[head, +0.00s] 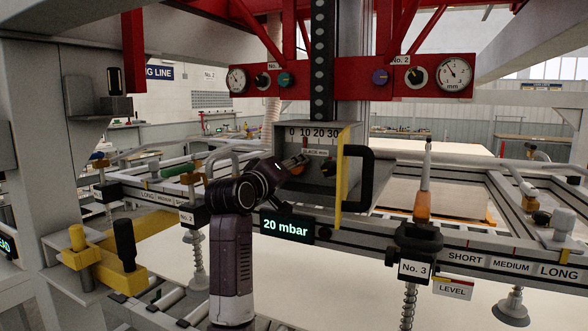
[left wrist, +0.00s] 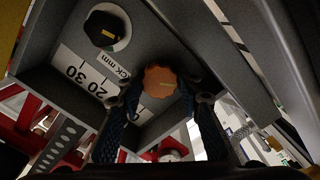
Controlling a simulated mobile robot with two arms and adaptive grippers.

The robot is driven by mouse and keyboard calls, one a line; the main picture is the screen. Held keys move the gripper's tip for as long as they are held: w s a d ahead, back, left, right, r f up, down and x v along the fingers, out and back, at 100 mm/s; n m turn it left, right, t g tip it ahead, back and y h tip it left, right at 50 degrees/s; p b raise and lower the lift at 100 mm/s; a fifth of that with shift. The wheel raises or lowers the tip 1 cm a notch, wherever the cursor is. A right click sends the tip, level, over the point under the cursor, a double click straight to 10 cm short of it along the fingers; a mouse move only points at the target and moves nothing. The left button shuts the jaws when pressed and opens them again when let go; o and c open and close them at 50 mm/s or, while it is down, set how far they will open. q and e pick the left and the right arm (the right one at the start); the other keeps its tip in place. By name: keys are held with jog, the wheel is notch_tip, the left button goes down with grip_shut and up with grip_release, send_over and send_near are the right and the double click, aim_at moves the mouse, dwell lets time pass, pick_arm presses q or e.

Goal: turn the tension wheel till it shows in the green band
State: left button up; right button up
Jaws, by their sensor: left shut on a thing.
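The tension wheel appears to be the orange scalloped knob (left wrist: 160,82) with a pale mark, on the grey gauge box, in the left wrist view. My left gripper (head: 300,160) is at the front of that box in the head view; in the wrist view its fingers (left wrist: 162,100) are on either side of the knob, shut on it. The box (head: 352,133) carries a slack scale (head: 314,134) in mm, marked 0 to 30. My right gripper is not in view.
A black knob (left wrist: 107,27) with a yellow pointer is beside the orange knob. A black handle (head: 367,180) stands right of the box. A 20 mbar display (head: 287,224) hangs below. Red dial panels are above; rails and suction cups (head: 510,308) are around.

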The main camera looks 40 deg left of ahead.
pick_arm(q)
jog(key=o, duration=0.8)
jog(key=shift+w+d+f, duration=0.1)
jog(key=shift+f, duration=0.25)
jog(key=shift+o, duration=0.4)
jog(key=shift+r, duration=0.2)
jog(key=v, duration=1.2)
jog(key=shift+f, duration=0.15)
